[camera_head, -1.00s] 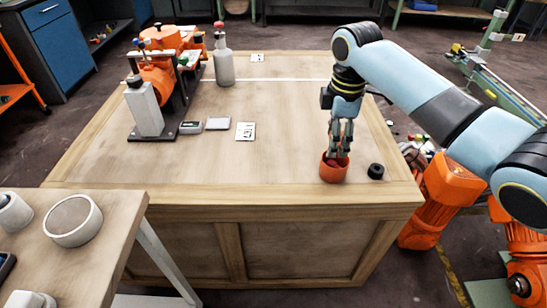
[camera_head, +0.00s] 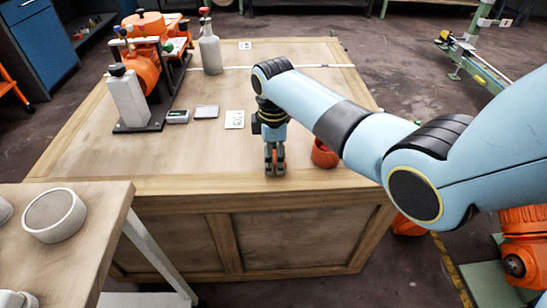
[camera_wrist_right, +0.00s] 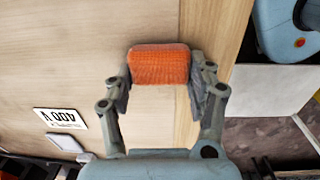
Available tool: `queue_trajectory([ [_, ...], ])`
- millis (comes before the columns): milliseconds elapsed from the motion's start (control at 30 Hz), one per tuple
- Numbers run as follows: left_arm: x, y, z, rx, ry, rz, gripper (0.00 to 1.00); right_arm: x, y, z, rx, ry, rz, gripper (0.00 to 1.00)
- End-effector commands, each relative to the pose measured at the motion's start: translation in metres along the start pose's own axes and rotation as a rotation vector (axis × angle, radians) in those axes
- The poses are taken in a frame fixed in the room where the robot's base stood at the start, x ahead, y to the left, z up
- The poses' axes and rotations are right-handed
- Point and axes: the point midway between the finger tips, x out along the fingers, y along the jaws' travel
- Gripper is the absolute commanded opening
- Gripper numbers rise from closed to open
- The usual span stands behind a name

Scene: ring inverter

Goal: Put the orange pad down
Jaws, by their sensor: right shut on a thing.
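My right gripper (camera_head: 275,168) points down over the near edge of the wooden table, left of an orange cup (camera_head: 324,154). In the right wrist view the gripper (camera_wrist_right: 160,78) is shut on the orange pad (camera_wrist_right: 160,65), a textured block held between its fingertips. In the head view the pad is mostly hidden by the fingers. The pad is close to the tabletop; I cannot tell whether it touches. My left gripper is not in view.
The wooden table (camera_head: 190,160) is clear left of my gripper. A white label card (camera_head: 234,119), small grey boxes (camera_head: 206,111), an orange machine (camera_head: 140,70) and a grey bottle (camera_head: 210,50) stand farther back. A side table with a round dish (camera_head: 54,215) is at near left.

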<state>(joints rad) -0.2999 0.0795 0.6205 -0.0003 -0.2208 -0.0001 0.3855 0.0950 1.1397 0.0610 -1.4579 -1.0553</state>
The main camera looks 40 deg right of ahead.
Motion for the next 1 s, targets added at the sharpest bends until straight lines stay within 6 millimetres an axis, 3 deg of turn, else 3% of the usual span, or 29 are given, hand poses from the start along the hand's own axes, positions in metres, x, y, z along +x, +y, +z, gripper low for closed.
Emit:
queue_trajectory([
  [333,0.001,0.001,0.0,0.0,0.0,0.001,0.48,0.003,0.0,0.0,0.0,0.001,0.0,0.04],
  [367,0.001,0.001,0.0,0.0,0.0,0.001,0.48,0.003,0.0,0.0,0.0,0.001,0.0,0.59],
  [500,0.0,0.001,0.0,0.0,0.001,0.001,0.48,0.003,0.0,0.0,0.0,0.001,0.0,0.78],
  [833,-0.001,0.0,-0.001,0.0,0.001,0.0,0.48,-0.001,0.0,0.0,0.0,0.001,0.001,0.8],
  [1000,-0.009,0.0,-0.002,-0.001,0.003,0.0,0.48,-0.026,0.001,0.0,0.0,0.003,0.004,0.8],
])
